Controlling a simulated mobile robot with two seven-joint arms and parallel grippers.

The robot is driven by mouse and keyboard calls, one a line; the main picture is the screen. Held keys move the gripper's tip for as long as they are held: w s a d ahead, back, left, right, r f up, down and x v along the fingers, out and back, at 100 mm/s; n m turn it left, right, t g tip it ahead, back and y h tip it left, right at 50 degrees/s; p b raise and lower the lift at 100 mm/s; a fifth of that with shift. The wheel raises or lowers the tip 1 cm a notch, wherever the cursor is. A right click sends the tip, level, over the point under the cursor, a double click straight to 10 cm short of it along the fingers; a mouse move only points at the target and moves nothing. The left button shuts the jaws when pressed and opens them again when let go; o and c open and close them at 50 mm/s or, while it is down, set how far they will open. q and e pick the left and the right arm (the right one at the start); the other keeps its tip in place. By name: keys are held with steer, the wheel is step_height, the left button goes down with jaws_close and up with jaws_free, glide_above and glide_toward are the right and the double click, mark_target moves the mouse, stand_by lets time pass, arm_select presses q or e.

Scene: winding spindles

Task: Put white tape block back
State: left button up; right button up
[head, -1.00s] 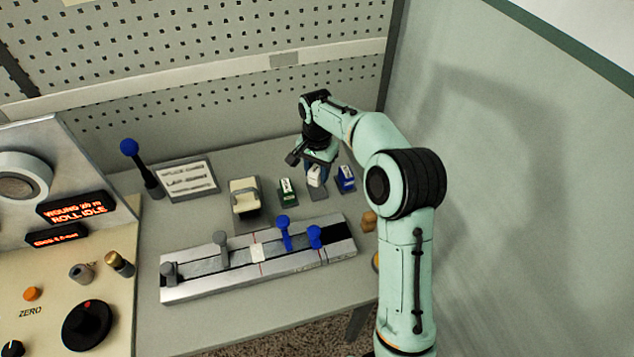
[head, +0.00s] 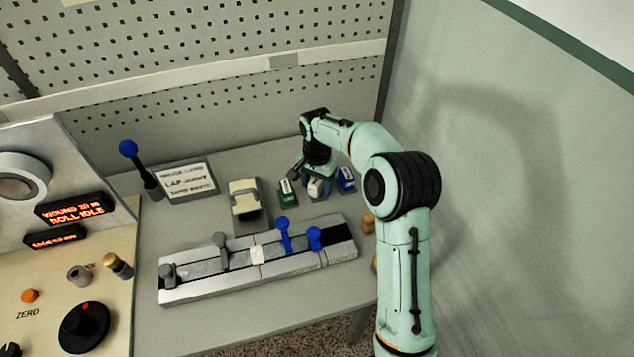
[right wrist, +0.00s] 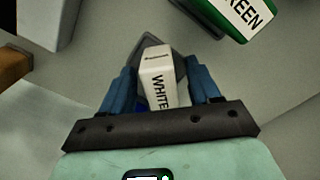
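The white tape block (right wrist: 158,75), marked WHITE, stands at a dark grey holder (right wrist: 172,42) between my right gripper's fingers (right wrist: 162,82). In the right wrist view the two blue fingers are spread on either side of it, with a gap showing at least on the right. How deep the block sits in the holder is hidden. In the head view my right gripper (head: 314,178) is low over the white block (head: 315,188), which stands between the green block (head: 287,194) and the blue block (head: 346,180). My left gripper is out of view.
A cream block on a grey stand (head: 245,205) is left of the green block. A metal rail (head: 190,291) with grey and blue knobs lies in front. A small wooden piece (head: 369,223) is at the right. A text card (head: 187,182) lies at the back left.

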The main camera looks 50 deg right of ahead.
mark_target(317, 180)
steer(key=shift+r, duration=0.15)
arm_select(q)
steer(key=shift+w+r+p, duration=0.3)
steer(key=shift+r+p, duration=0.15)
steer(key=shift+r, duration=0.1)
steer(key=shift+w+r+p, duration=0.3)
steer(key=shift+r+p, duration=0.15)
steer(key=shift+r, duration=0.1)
arm_select(e)
step_height(317, 180, up, 12)
